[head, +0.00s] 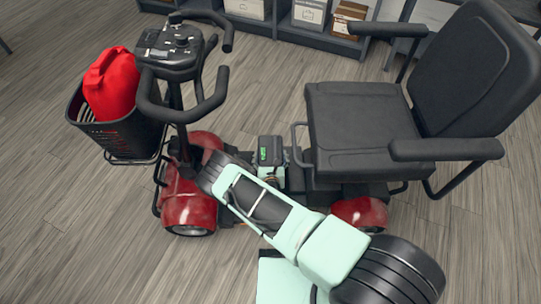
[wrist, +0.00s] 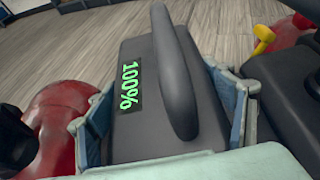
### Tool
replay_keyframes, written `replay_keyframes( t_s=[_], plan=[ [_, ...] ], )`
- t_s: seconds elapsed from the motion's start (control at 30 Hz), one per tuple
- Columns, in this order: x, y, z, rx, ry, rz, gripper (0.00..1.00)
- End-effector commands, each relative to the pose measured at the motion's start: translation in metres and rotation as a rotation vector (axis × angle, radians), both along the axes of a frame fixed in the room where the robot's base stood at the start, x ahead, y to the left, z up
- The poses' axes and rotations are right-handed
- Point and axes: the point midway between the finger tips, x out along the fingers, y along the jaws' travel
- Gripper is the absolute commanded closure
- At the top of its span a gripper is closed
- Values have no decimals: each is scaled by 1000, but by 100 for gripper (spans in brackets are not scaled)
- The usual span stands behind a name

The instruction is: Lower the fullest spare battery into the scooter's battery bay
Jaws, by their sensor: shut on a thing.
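The spare battery is a dark grey block (head: 270,149) with a green readout, between the steering column and the seat in the head view. In the wrist view the battery (wrist: 150,60) has a raised handle and reads 100%. The red scooter (head: 188,205) stands under my arm. The battery looks upright above the scooter's middle. The battery bay is hidden below the battery and gripper, so I cannot tell how far apart they are.
The black seat (head: 360,125) stands close on the right of the battery. The steering column and handlebars (head: 180,85) rise on the left. A front basket (head: 125,135) holds a red container (head: 110,85). A shelf with boxes (head: 310,15) lies behind. A yellow knob (wrist: 264,38) shows in the wrist view.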

Motion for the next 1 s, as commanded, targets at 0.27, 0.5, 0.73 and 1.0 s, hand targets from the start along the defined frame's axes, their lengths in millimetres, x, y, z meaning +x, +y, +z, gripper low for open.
replay_keyframes(
  t_s=[0.27, 0.5, 0.73, 1.0],
  plan=[
    [3, 1, -11, 2, -11, 1, 82],
    [3, 1, -23, 2, -11, 1, 82],
    [3, 1, -34, 2, -11, 1, 82],
    [3, 1, -47, 2, -11, 1, 82]
  ],
)
